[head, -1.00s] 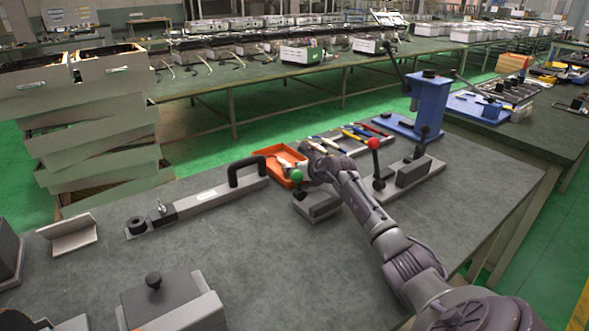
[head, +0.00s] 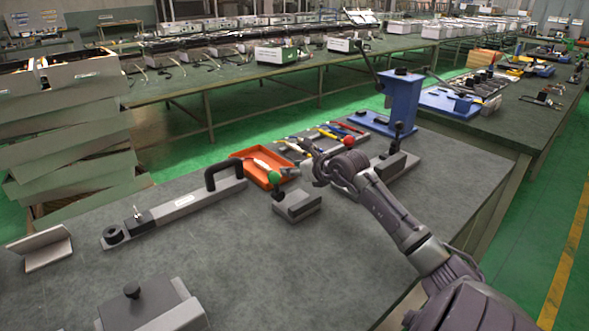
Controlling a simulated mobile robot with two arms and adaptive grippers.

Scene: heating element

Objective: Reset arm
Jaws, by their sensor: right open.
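My right arm comes in from the lower right over the workbench (head: 250,262). Its gripper (head: 318,168) is open, and I see nothing held in it. The arm and gripper partly cover the red-knobbed fixture. I cannot tell the gripper's exact height above the bench. My left gripper is not in view.
An orange tray (head: 286,175) with tools lies left of the gripper, with several hand tools behind it. A blue press (head: 403,95) stands at the back right. A long bar fixture with a black handle (head: 180,207) lies left. The bench's front middle is clear.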

